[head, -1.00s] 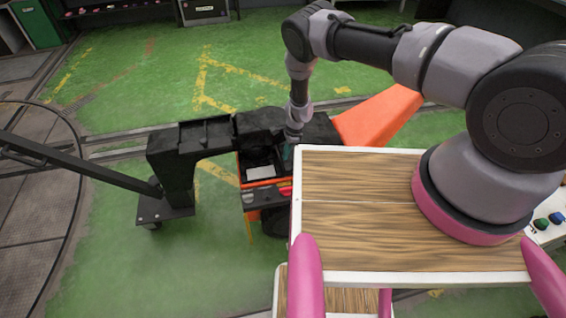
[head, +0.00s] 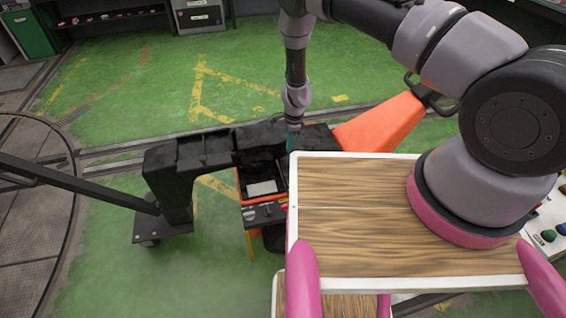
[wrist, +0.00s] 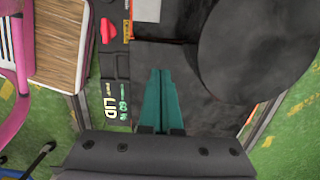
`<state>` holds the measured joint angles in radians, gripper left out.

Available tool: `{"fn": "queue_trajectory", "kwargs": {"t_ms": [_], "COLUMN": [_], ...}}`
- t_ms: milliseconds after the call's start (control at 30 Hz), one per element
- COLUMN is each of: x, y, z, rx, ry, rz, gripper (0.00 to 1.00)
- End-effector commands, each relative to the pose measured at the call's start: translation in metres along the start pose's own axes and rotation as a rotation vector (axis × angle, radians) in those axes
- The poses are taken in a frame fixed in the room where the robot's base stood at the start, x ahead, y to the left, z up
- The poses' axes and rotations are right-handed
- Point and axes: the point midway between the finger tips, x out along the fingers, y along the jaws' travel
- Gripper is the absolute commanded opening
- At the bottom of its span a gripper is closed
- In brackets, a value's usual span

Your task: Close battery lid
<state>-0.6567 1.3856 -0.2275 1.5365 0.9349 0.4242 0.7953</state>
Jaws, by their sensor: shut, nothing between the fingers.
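The black-and-orange machine shows its battery compartment (head: 246,197) open from above, with a pale block (head: 262,188) inside. A dark panel (head: 262,158) at the back of the compartment looks like the raised lid, but its edges blend into the black body. My gripper (head: 293,143) points down at the compartment's back right side, close to the dark panel; contact cannot be told. In the wrist view its teal fingers (wrist: 160,92) are shut with nothing between them, over a dark surface.
A large round black part (wrist: 255,50) fills the wrist view's upper right. An orange sloped part (head: 380,122) rises right of my gripper. A black post and bar (head: 172,185) stand left.

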Motion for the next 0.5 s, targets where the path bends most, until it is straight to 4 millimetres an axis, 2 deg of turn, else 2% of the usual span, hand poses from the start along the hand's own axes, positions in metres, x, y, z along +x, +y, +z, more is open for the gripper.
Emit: {"fn": "queue_trajectory", "kwargs": {"t_ms": [167, 500], "x": [0.018, 0.089], "y": [0.002, 0.002], "z": [-0.001, -0.002], "rx": [-0.001, -0.003], "ry": [0.006, 0.007], "rz": [0.002, 0.001], "gripper": [0.0, 0.0]}}
